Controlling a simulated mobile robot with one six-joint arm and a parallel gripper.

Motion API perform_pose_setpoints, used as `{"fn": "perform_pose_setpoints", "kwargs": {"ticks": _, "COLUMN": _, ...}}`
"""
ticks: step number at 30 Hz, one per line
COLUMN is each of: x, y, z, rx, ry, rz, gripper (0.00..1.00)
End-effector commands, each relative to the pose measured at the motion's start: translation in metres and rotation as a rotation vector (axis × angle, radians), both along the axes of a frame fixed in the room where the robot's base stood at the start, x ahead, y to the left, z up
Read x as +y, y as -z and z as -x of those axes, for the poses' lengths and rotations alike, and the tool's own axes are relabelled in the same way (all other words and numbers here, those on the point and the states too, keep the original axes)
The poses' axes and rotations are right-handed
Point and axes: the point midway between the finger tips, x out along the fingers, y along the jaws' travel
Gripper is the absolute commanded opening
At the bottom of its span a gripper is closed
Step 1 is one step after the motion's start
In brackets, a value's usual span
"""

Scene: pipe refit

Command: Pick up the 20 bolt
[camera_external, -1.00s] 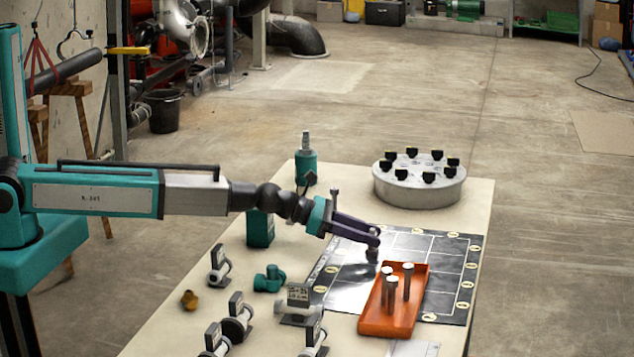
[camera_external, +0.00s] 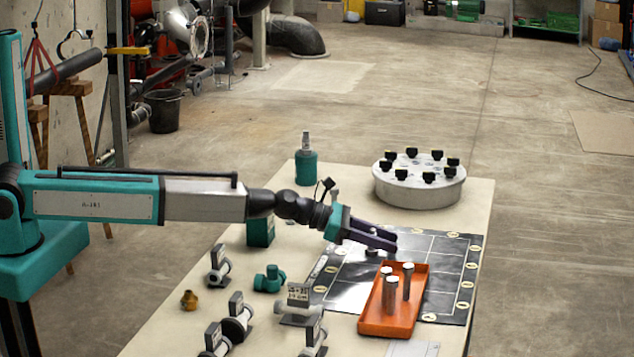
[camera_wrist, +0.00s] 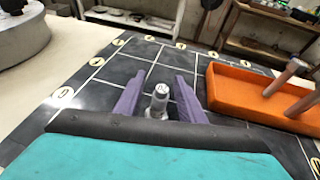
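A silver bolt (camera_wrist: 157,100) stands between the two purple fingers of my gripper (camera_wrist: 158,88) in the wrist view. Dark gaps show on both sides of it, so the fingers are open around it. A mark on its head is too small to read. In the external view my gripper (camera_external: 388,242) reaches over the dark gridded mat (camera_external: 452,262), just behind the orange tray. The bolt's lower part is mostly hidden by the fingers there. Several upright bolts (camera_external: 407,282) stand in the orange tray (camera_external: 375,322); I cannot read a 20 on any.
A round grey flange (camera_external: 418,190) with black-capped bolts stands at the table's back right. A teal bottle-shaped part (camera_external: 305,168) stands behind the arm. Pipe fittings (camera_external: 268,279) and small clamped parts (camera_external: 237,318) fill the front left. The mat's right side is clear.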

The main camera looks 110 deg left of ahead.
Motion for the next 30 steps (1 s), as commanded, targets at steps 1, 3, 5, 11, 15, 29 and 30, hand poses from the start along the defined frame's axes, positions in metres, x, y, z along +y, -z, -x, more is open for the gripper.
{"fn": "perform_pose_setpoints", "kwargs": {"ticks": 1, "x": 0.0011, "y": 0.002, "z": -0.0045, "rx": 0.0, "ry": 0.0, "rz": 0.0, "gripper": 0.36}}
{"fn": "perform_pose_setpoints", "kwargs": {"ticks": 3, "x": 0.0016, "y": 0.0028, "z": -0.0069, "rx": 0.0, "ry": 0.0, "rz": 0.0, "gripper": 0.36}}
{"fn": "perform_pose_setpoints", "kwargs": {"ticks": 5, "x": 0.0017, "y": 0.003, "z": -0.008, "rx": 0.0, "ry": 0.0, "rz": 0.0, "gripper": 0.36}}
{"fn": "perform_pose_setpoints", "kwargs": {"ticks": 11, "x": 0.0016, "y": 0.0028, "z": -0.0079, "rx": 0.0, "ry": 0.0, "rz": 0.0, "gripper": 0.36}}
{"fn": "perform_pose_setpoints", "kwargs": {"ticks": 15, "x": 0.0016, "y": 0.0029, "z": -0.0077, "rx": 0.0, "ry": 0.0, "rz": 0.0, "gripper": 0.36}}
{"fn": "perform_pose_setpoints", "kwargs": {"ticks": 29, "x": 0.0016, "y": 0.003, "z": -0.0077, "rx": 0.0, "ry": 0.0, "rz": 0.001, "gripper": 0.0}}
{"fn": "perform_pose_setpoints", "kwargs": {"ticks": 30, "x": 0.0017, "y": 0.0029, "z": -0.0076, "rx": 0.0, "ry": 0.0, "rz": 0.001, "gripper": 0.0}}
